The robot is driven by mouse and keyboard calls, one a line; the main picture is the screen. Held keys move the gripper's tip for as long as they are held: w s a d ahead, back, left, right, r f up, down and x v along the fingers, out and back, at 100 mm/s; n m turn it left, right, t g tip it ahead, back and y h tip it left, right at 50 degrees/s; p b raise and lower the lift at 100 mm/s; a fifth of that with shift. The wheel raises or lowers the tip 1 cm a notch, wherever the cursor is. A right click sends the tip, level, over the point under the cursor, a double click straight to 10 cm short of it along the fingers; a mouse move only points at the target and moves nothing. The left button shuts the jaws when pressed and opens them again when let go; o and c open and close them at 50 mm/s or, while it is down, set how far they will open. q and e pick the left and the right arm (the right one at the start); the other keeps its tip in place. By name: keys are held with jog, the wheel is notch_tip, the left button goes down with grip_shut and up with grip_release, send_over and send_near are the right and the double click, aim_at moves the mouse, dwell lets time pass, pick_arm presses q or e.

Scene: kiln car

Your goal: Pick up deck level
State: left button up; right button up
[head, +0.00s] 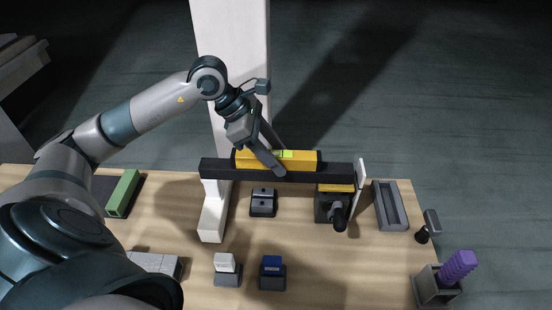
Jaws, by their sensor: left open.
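The near finger hides part of the yellow body. I cannot tell whether either finger touches it. My right gripper is not in view.
White posts (212,222) hold the beam above a wooden table (330,265). A green block (123,193), a grey tray (389,206), small dark holders (263,202) and a purple ribbed handle (458,267) stand around. A tall pale column (232,35) rises behind. Bare table shows at front right.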

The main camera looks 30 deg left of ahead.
aim_at(289, 155)
pick_arm(q)
jog(key=c, duration=1.2)
grip_shut()
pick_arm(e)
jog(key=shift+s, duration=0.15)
pick_arm(q)
jog(key=shift+r, duration=0.1)
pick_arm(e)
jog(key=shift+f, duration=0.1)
